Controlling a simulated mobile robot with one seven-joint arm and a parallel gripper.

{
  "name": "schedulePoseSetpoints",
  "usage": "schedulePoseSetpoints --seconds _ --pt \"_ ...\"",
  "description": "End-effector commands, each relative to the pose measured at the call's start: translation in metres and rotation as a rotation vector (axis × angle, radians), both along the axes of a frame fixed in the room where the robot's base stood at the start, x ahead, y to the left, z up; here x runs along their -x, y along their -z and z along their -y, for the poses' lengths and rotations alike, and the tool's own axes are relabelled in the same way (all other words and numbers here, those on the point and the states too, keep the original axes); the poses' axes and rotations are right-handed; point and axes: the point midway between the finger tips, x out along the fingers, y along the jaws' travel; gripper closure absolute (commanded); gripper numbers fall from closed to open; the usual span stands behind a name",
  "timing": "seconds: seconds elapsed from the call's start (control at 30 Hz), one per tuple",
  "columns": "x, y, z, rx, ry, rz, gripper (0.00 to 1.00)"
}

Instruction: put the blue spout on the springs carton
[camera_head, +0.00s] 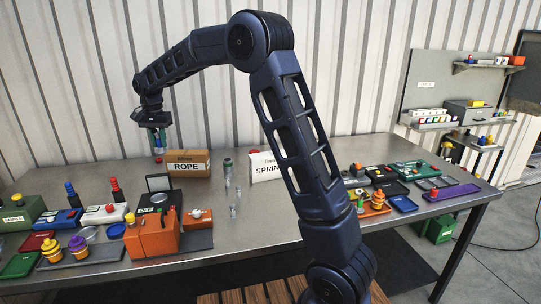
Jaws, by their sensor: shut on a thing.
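The springs carton (263,175) is a white box on the table right of the middle, its label partly hidden behind my arm. My gripper (158,142) is high at the left, pointing down, above and left of the rope carton and well to the left of the springs carton. It is shut on a small blue-green thing (161,136), which looks like the blue spout, though it is too small to be sure. A small red tip shows just below it; I cannot tell what it belongs to.
The brown rope carton (188,168) stands between my gripper and the springs carton. An orange box (153,238), bottles and trays crowd the left front. More trays lie at right.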

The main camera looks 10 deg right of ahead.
Motion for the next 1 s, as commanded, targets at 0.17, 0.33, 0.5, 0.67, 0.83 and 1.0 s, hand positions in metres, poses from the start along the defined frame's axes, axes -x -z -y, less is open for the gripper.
schedulePoseSetpoints --seconds 0.17,0.33,0.5,0.67,0.83,1.0 --pt "-0.044 -0.013 0.067 0.0 0.157 0.001 1.0" --pt "-0.078 -0.026 0.132 0.0 0.302 0.0 1.0" --pt "-0.104 -0.037 0.2 0.001 0.449 0.0 1.0" --pt "-0.122 -0.048 0.266 0.002 0.586 -0.001 1.0" --pt "-0.134 -0.061 0.337 0.002 0.731 -0.002 1.0" --pt "-0.138 -0.071 0.401 0.001 0.862 -0.002 1.0"
